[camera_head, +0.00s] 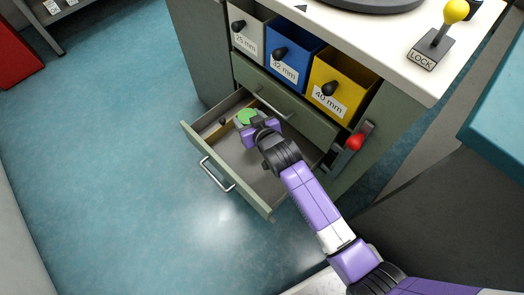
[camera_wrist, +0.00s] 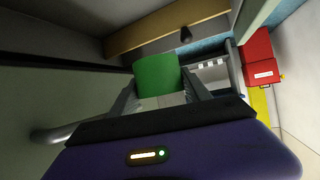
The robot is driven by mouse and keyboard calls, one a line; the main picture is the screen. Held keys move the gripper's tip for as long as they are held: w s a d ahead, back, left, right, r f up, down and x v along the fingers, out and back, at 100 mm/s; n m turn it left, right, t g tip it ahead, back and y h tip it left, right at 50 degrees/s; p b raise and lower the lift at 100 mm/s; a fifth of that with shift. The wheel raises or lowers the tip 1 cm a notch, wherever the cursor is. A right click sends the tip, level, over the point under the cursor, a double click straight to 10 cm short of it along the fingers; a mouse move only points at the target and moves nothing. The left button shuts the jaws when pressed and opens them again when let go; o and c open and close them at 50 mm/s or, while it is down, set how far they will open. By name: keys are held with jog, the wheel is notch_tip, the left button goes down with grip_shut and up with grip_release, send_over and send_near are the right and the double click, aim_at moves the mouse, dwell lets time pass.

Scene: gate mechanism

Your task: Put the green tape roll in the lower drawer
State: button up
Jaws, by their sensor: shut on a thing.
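The green tape roll (camera_head: 247,117) is between the fingers of my gripper (camera_head: 258,124), which is shut on it. In the wrist view the roll (camera_wrist: 158,75) shows as a green curved side between the two fingers (camera_wrist: 163,100). The lower drawer (camera_head: 228,171) is pulled out of the cabinet, with its bar handle (camera_head: 217,174) at the front. My gripper and the roll are over the back left part of the drawer's inside. I cannot tell whether the roll touches the drawer floor.
A wooden divider (camera_wrist: 165,26) runs inside the drawer, with a small dark knob (camera_head: 222,121) near it. The closed upper drawer (camera_head: 290,100) is above. A red-handled lever (camera_head: 355,142) is at right. Blue (camera_head: 289,58) and yellow (camera_head: 340,87) bins sit higher. The drawer's front half is clear.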

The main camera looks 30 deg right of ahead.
aim_at(243, 118)
jog(key=shift+w+a+f+b, duration=0.1)
jog(key=shift+w+f+b, duration=0.45)
jog(key=shift+f+b, duration=1.35)
jog(key=shift+w+a+f+b, duration=0.1)
jog(key=shift+w+f+b, duration=0.75)
jog(key=shift+f, duration=1.85)
jog(key=shift+w+a+f+b, duration=0.1)
jog(key=shift+w+f+b, duration=0.2)
jog(key=shift+f+b, duration=1.75)
jog(key=shift+f, duration=0.3)
jog(key=shift+f, duration=0.15)
jog(key=o, duration=1.4)
